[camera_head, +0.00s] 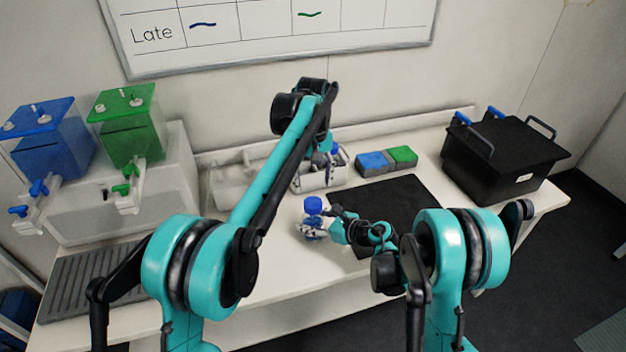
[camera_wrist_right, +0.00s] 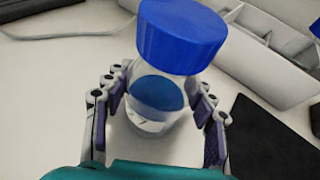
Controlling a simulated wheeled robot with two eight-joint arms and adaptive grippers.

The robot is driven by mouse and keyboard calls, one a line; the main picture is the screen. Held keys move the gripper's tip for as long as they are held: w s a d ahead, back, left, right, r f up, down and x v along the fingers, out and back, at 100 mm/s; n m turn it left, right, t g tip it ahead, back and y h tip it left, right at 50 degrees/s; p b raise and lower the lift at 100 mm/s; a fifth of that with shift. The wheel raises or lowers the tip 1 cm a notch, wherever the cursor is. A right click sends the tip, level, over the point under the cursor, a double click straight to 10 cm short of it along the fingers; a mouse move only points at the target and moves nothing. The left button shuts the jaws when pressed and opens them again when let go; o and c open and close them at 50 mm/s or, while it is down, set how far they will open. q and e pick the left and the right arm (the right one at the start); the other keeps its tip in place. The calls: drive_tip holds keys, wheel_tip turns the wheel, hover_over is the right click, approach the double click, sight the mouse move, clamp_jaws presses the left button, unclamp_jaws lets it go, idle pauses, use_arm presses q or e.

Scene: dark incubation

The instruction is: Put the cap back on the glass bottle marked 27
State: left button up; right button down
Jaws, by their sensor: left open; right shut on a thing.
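A glass bottle (camera_wrist_right: 152,108) holds blue liquid and has a white label on which a 7 can be read. It also shows in the head view (camera_head: 311,222). A blue cap (camera_wrist_right: 182,36) sits on top of the bottle, also in the head view (camera_head: 313,205); whether it is tight I cannot tell, as the neck is hidden. My right gripper (camera_wrist_right: 160,108) is shut on the bottle's body, one finger on each side. The bottle is upright at the table surface. My left gripper (camera_head: 326,150) is open, partly hidden, over the rack behind the bottle.
A black lidded box (camera_head: 500,160) stands far right. Blue and green tanks (camera_head: 125,125) stand left.

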sight(313, 202)
use_arm(q)
wheel_tip(313, 202, down, 8)
drive_tip(key=shift+f, duration=0.1)
idle(0.4)
drive_tip(key=c, duration=1.2)
drive_tip(key=m, duration=0.4)
drive_tip(key=shift+m, duration=0.4)
drive_tip(key=m, duration=0.3)
drive_tip(key=shift+m, duration=0.3)
drive_tip(key=o, duration=1.4)
drive_tip(key=shift+c, duration=0.2)
